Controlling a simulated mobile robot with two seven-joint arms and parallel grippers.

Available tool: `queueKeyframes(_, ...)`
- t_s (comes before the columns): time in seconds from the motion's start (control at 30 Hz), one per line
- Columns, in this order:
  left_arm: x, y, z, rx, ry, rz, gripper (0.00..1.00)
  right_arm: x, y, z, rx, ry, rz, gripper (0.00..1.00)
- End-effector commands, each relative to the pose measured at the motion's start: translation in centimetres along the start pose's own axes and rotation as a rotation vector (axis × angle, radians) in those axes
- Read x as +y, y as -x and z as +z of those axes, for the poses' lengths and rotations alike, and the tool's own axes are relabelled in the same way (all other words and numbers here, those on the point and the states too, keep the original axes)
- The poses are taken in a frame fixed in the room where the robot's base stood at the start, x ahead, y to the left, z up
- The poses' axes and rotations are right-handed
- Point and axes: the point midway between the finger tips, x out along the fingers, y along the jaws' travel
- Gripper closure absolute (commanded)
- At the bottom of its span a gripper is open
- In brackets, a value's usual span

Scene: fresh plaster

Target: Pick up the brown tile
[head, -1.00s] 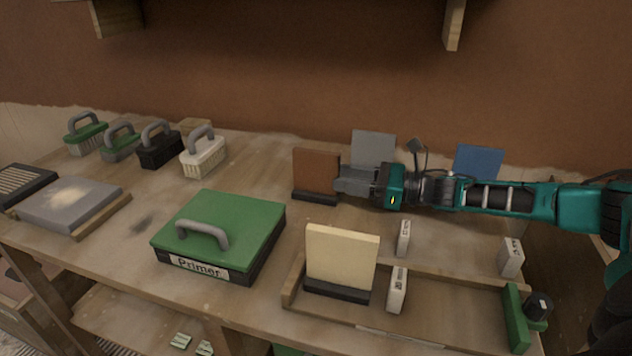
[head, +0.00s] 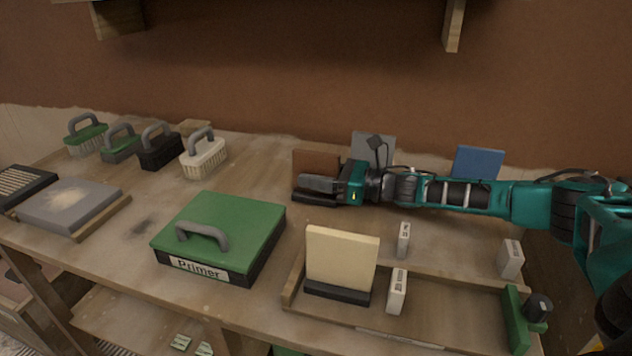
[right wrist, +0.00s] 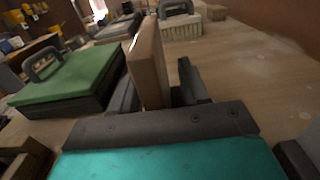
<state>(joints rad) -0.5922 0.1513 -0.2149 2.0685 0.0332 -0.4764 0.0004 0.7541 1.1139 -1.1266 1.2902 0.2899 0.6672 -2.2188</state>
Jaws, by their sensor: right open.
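The brown tile (head: 317,159) stands upright in a dark stand at the back middle of the bench. My right gripper (head: 304,186) is in front of it in the head view and hides its lower part. In the right wrist view the tile (right wrist: 148,68) stands edge-on between the two fingers of my right gripper (right wrist: 154,88). The fingers are open, one on each side of the tile. Whether either finger touches it I cannot tell. My left gripper is not in view.
A cream tile (head: 342,258) stands in a wooden tray in front. A grey tile (head: 372,146) and a blue tile (head: 478,161) stand behind my right arm. A green Primer box (head: 225,232) lies to the left. Several brushes (head: 203,154) stand at the back left.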

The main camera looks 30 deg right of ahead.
Motion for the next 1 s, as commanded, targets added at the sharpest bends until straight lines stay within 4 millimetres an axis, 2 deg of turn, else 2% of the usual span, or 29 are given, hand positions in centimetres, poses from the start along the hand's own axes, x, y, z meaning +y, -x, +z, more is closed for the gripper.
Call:
queueKeyframes(0.07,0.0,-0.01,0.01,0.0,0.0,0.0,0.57,-0.01,0.03,-0.01,0.0,0.0,0.0,0.58)
queueKeyframes(0.5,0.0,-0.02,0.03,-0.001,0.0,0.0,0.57,0.0,0.06,-0.01,0.0,0.0,0.0,1.0)
queueKeyframes(1.0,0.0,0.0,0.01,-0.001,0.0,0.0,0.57,-0.03,0.05,0.21,-0.003,0.001,0.0,1.0)
